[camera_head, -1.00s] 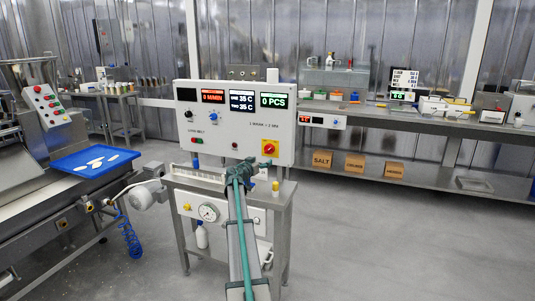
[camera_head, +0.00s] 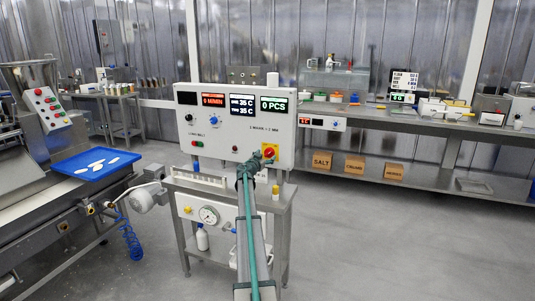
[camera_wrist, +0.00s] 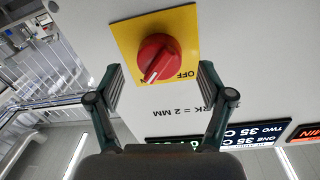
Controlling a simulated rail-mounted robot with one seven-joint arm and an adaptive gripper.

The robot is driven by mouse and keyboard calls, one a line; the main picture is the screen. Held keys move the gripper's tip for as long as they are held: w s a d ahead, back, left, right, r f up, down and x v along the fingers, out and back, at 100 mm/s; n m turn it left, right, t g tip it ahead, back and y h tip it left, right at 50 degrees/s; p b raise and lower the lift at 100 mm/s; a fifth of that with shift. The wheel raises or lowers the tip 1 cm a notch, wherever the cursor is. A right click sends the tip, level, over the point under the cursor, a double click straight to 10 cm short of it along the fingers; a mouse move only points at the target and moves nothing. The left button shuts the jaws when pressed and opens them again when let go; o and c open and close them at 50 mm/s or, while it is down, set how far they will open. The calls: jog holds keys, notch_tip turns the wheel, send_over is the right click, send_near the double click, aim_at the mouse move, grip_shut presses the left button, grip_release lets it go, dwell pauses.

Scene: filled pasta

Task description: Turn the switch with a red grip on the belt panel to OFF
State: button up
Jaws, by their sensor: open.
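The switch with a red grip (camera_wrist: 158,57) sits on a yellow plate (camera_wrist: 124,34) on the white belt panel (camera_head: 225,148). In the head view the red grip (camera_head: 269,152) is at the panel's lower right. In the wrist view its white mark points to the lower left, and the word OFF shows upside down at the plate's lower right. My gripper (camera_wrist: 160,74) is open, with one finger on each side of the lower part of the plate. The grip lies between and just beyond the fingertips; I see no contact. In the head view my gripper (camera_head: 255,162) partly covers the plate.
The panel also carries displays, a blue knob (camera_head: 214,120), a black knob and buttons. It stands over a steel stand (camera_head: 285,205) with a gauge (camera_head: 209,214). A conveyor with a blue tray (camera_head: 97,162) is at left. The floor at right is clear.

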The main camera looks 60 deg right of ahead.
jog(key=shift+w+d, duration=0.1)
jog(key=shift+d, duration=1.1)
jog(key=c, duration=1.2)
jog(key=shift+o, duration=0.2)
